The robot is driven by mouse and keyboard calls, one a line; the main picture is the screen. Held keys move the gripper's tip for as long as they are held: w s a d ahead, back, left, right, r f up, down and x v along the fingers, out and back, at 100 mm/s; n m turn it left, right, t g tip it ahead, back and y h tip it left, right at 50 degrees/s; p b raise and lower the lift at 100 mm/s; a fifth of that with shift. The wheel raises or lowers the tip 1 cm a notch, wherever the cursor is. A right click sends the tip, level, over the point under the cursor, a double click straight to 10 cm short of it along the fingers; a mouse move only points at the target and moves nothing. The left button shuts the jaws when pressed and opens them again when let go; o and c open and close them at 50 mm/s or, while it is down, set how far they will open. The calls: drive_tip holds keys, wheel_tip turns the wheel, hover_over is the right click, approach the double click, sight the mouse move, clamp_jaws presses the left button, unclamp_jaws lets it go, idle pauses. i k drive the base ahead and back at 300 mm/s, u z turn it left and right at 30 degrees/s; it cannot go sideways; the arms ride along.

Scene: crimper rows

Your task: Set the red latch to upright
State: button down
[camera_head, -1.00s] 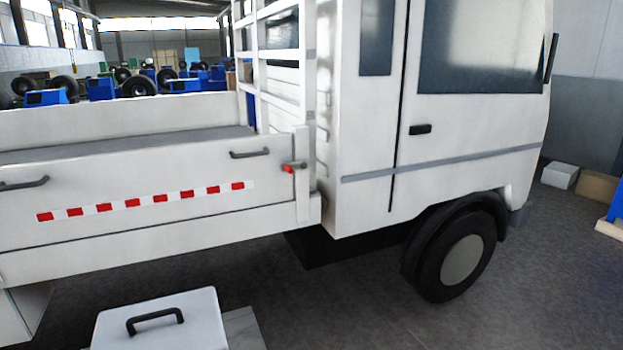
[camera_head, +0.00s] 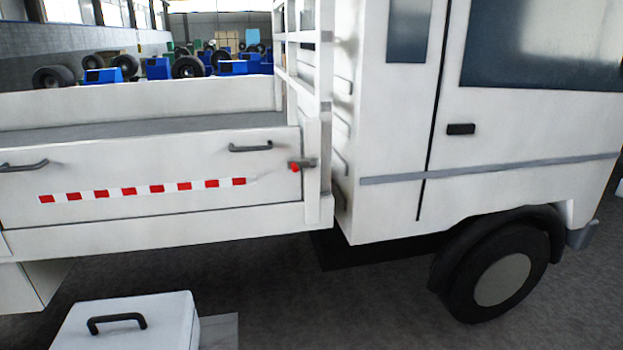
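The red latch (camera_head: 296,167) is a small red-tipped piece with a grey body, at the front upper corner of the white truck's side panel (camera_head: 120,226). It lies about level, with its red end to the left and its grey part reaching right onto the white corner post (camera_head: 313,190). It is small in the picture, so its exact shape is hard to tell. My gripper and arm are not in view.
The truck cab (camera_head: 390,210) and front wheel (camera_head: 500,278) stand to the right. A white case with a black handle (camera_head: 170,325) sits on the floor at the lower left, in front of the truck. Dark floor (camera_head: 360,310) between case and wheel is clear.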

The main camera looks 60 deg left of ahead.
sight(294, 165)
drive_tip(key=u, duration=0.1)
drive_tip(key=i, duration=1.75)
drive_tip(key=u, duration=2.65)
